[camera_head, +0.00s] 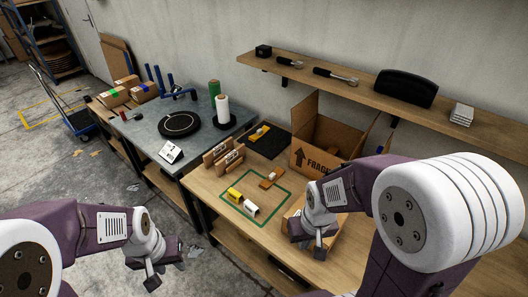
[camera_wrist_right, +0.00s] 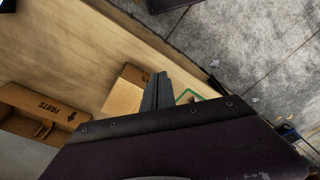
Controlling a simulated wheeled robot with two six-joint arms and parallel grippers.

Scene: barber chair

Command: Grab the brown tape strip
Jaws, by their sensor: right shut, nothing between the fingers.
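I cannot make out a brown tape strip for certain. A small orange-brown piece (camera_head: 271,178) lies by the far edge of the green outline on the wooden table; it is too small to tell whether it is tape. My right gripper (camera_head: 313,246) is over the table, to the right of the outline, above a low cardboard box. In the right wrist view its fingers (camera_wrist_right: 158,91) are together with nothing between them. My left gripper (camera_head: 152,280) hangs low at the left, off the table over the floor; its finger gap is not clear.
A yellow piece (camera_head: 234,195) and a white-and-black piece (camera_head: 251,209) lie by the green outline (camera_head: 276,211). A wooden rack (camera_head: 222,157) stands behind it. An open carton marked FRAGILE (camera_head: 305,161) stands behind my right arm. A shelf (camera_head: 345,84) runs above.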

